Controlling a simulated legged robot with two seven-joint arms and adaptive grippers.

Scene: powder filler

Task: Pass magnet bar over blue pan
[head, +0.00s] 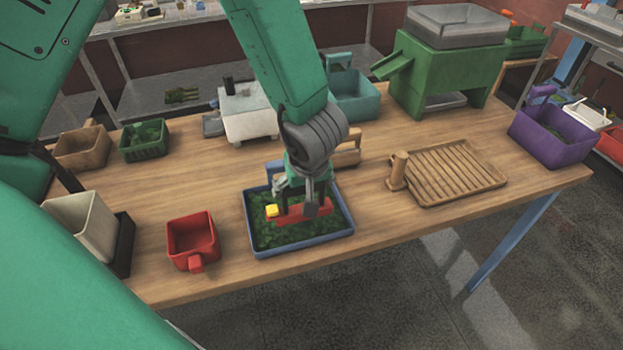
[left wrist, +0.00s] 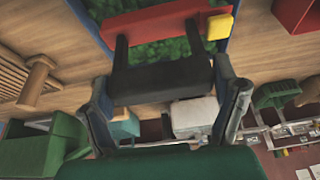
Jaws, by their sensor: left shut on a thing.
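The blue pan (head: 297,250) lies on the wooden table with green leafy material (head: 270,236) spread inside. My left gripper (head: 300,205) is above the pan and shut on the red magnet bar (head: 318,208), which has a yellow end (head: 272,210). The bar is held level over the leafy material; I cannot tell whether it touches it. In the left wrist view, the red bar (left wrist: 160,20) with its yellow end (left wrist: 219,27) lies across the fingers, with the green material (left wrist: 160,52) beyond. My right gripper is not in view.
A red scoop (head: 193,238) stands left of the pan, and a cream bin (head: 85,220) is farther left. A ribbed wooden tray (head: 455,172) and a purple bin (head: 550,140) are to the right. A green machine (head: 440,75) stands at the back. The front right tabletop is clear.

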